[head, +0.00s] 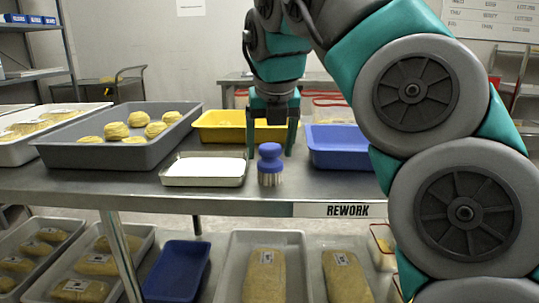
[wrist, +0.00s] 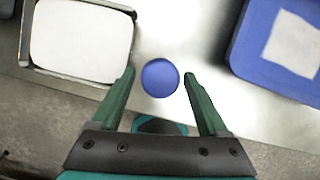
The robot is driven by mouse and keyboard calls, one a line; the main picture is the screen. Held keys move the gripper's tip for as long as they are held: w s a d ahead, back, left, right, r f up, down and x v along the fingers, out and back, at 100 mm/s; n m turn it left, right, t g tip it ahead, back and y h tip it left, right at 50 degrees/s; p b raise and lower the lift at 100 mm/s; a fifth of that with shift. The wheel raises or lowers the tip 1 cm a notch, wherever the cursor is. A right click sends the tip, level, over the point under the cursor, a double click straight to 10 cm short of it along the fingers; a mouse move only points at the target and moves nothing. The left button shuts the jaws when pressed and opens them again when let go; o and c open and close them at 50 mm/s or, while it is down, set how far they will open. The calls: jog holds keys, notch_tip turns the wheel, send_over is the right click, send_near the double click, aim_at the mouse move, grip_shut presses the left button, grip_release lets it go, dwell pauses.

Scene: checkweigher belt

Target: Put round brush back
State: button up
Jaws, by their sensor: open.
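The round brush (head: 270,165) has a blue knob handle and pale bristles. In the wrist view, the brush's blue knob (wrist: 160,77) shows between and slightly beyond the two green fingertips (wrist: 158,76), with a gap on each side. The bristles are hidden under the knob in that view.
Left of the brush is a small metal tray (head: 204,183) with a white pad. A blue tray (head: 340,165) is to the right, a yellow tray (head: 238,140) behind. A large grey tray (head: 75,157) holds several dough pieces. A lower shelf carries loaves in trays.

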jog(key=p+v, duration=0.4)
jog(key=v, duration=0.4)
jog(key=shift+s+r, duration=0.15)
jog(key=shift+r, duration=0.15)
jog(key=shift+d, duration=0.15)
